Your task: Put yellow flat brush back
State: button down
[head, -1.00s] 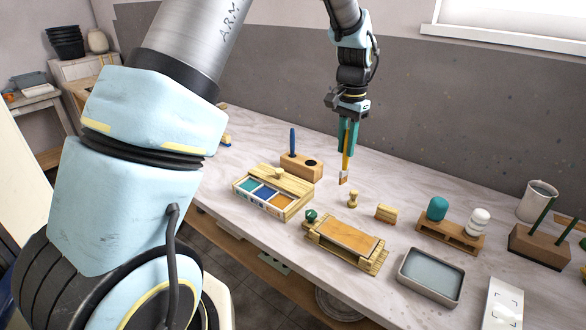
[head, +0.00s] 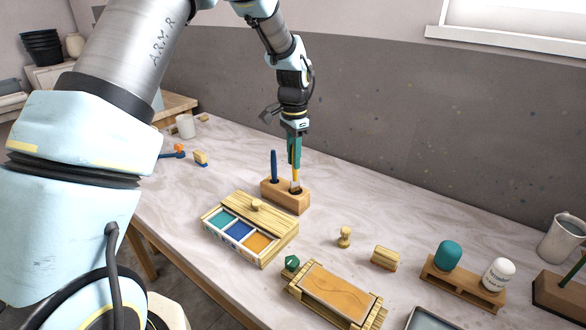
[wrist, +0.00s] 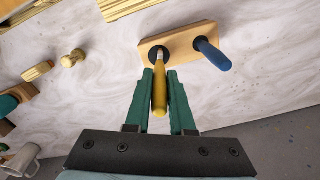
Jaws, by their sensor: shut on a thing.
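My gripper (head: 294,150) is shut on the yellow flat brush (head: 296,174), which hangs upright with its bristle end down. The brush tip is over the right hole of the wooden brush block (head: 291,200); I cannot tell whether it has entered. In the wrist view, the yellow handle (wrist: 160,92) lies between the green fingers (wrist: 163,100), its far end lined up with the dark hole of the block (wrist: 181,41). A blue-handled brush (head: 274,166) stands in the block's other hole and also shows in the wrist view (wrist: 213,54).
A wooden paint box (head: 262,214) with teal, blue and orange wells stands just in front of the block. A wooden stamp (head: 344,237), a wooden block (head: 385,257) and an orange slab (head: 338,289) lie to the right. The table behind the block is clear.

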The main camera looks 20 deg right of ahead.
aim_at(294, 181)
jog(key=shift+s+f+p, duration=0.1)
jog(key=shift+f+p, duration=0.5)
jog(key=shift+f, duration=1.5)
jog(key=c, duration=0.8)
grip_release()
jog(key=shift+o, duration=0.2)
notch_tip(294, 181, up, 12)
jog(key=b, duration=0.3)
jog(key=shift+r, duration=0.2)
